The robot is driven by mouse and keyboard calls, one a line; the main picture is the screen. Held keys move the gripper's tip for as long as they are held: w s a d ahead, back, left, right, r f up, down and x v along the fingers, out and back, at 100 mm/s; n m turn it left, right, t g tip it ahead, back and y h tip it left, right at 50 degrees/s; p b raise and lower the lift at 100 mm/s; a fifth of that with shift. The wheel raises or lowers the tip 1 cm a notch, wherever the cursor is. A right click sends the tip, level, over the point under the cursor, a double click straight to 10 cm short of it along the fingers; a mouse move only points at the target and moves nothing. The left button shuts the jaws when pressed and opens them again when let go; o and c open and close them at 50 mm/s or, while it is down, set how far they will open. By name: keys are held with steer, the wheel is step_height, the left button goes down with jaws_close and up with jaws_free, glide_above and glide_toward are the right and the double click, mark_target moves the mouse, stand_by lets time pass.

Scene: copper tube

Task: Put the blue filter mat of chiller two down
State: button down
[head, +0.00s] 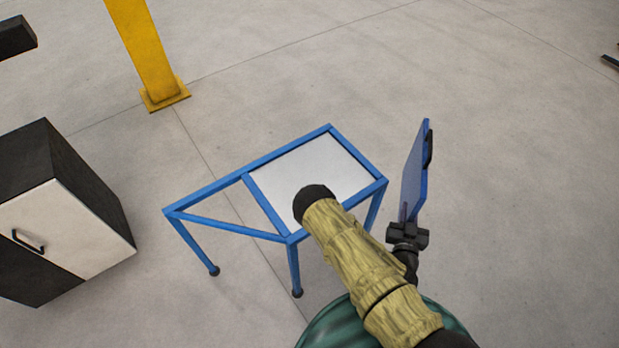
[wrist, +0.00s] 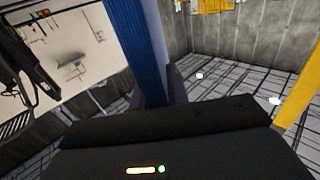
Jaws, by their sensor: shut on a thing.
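The blue filter mat (head: 413,178) is a thin flat panel with a dark handle-like piece on its right edge. It stands upright, seen nearly edge-on, in the head view. My gripper (head: 405,224) is shut on its lower end and holds it in the air, to the right of a blue-framed table (head: 283,239). The mat and table look apart. In the wrist view the mat (wrist: 138,45) is a blue strip rising beyond the dark gripper body. The fingertips are mostly hidden there.
The table's right part has a bare white top (head: 330,165); its left part is an open frame. A black and white cabinet (head: 70,230) stands at the left. A yellow post (head: 145,50) rises behind. A green ribbed rounded object (head: 335,325) shows at the bottom.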

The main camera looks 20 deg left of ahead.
steer(key=w+a+r+b, duration=0.1)
steer(key=w+a+b, duration=0.25)
steer(key=a, duration=0.45)
steer(key=w+a+r+b, duration=0.1)
steer(key=w+a+b, duration=0.25)
steer(key=a, duration=0.45)
steer(key=s+a+r+b, duration=0.1)
steer(key=a+r+b, duration=0.1)
steer(key=a, duration=0.6)
steer(key=s+a+r+y+b, duration=0.1)
steer(key=a+r+b, duration=0.2)
steer(key=a, duration=0.5)
steer(key=shift+a+n+b, duration=0.15)
steer(key=shift+n+b, duration=0.25)
steer(key=shift+b, duration=0.05)
steer(key=shift+f, duration=2.85)
steer(key=shift+f, duration=2.1)
